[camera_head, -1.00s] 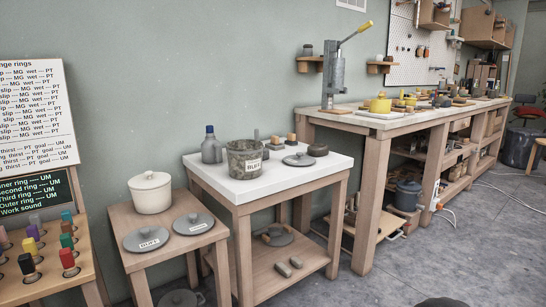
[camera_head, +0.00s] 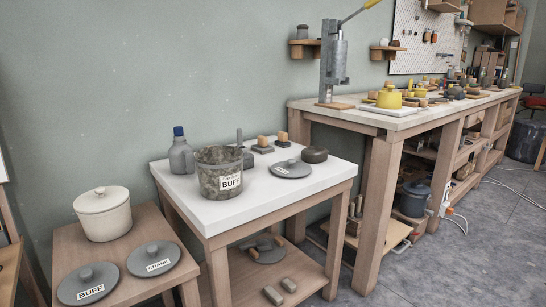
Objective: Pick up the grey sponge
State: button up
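No thing here is certain to be the grey sponge. Two small grey blocks lie side by side on the lower shelf of the white-topped table: a left block (camera_head: 273,296) and a right block (camera_head: 289,285). On the white top, a dark grey-brown rounded lump (camera_head: 314,154) lies at the right, behind a grey lid (camera_head: 290,169). Small grey pieces with wooden blocks on them, one at the left (camera_head: 262,148) and one at the right (camera_head: 282,141), sit near the back edge. My gripper is not in view.
A low wooden stand at left holds a cream pot (camera_head: 103,218) and labelled lids. A long bench (camera_head: 376,124) stands right. Grey floor (camera_head: 450,265) is open at lower right.

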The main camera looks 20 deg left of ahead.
aim_at(248, 159)
jog(key=u, duration=0.15)
jog(key=i, duration=0.6)
jog(key=u, duration=0.95)
jog(key=i, duration=0.4)
jog(key=z, duration=0.1)
jog(key=k, duration=0.7)
jog(key=u, duration=0.15)
